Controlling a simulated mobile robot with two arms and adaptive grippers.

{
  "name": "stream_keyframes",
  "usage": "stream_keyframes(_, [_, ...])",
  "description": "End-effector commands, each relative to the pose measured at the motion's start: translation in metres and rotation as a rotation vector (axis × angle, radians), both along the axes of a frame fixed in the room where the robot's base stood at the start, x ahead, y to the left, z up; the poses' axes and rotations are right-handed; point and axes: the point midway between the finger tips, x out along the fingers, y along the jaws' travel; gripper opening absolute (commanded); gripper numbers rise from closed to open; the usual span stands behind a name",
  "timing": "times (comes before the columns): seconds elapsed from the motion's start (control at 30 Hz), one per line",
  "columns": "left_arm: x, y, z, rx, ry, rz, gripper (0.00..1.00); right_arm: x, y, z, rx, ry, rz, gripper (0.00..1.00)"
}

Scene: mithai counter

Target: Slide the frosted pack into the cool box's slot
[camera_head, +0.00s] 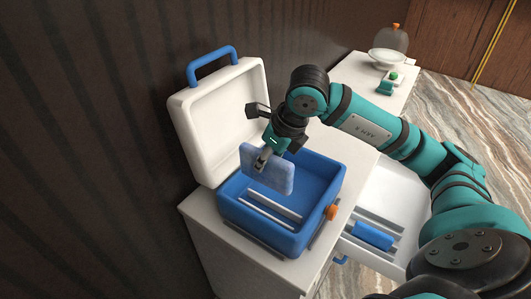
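The frosted pack (275,177) is a pale blue slab held upright and tilted over the cool box. My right gripper (262,160) is shut on its upper edge. The cool box (292,242) is blue, with its white lid (218,122) standing open at the back left and a blue handle (212,66) on the lid. Inside the box, two pale parallel rails (268,207) run along the floor in front of the pack. The pack hides part of the box's interior, so I cannot tell whether its lower edge touches anything inside. My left gripper is not in view.
The box stands on a white counter (230,258) against a dark ribbed wall. An open drawer (398,200) to the right holds a blue block (373,236). An orange latch (332,212) juts from the box. A white bowl (387,58) and green items stand at the far end.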

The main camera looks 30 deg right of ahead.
Motion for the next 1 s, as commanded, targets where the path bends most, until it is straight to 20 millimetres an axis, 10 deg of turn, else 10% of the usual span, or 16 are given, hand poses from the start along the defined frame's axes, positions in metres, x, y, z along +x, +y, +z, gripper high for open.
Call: stream_keyframes(1.0, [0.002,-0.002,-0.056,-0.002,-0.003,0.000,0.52,0.001,0.000,-0.086,0.001,-0.002,0.000,0.00])
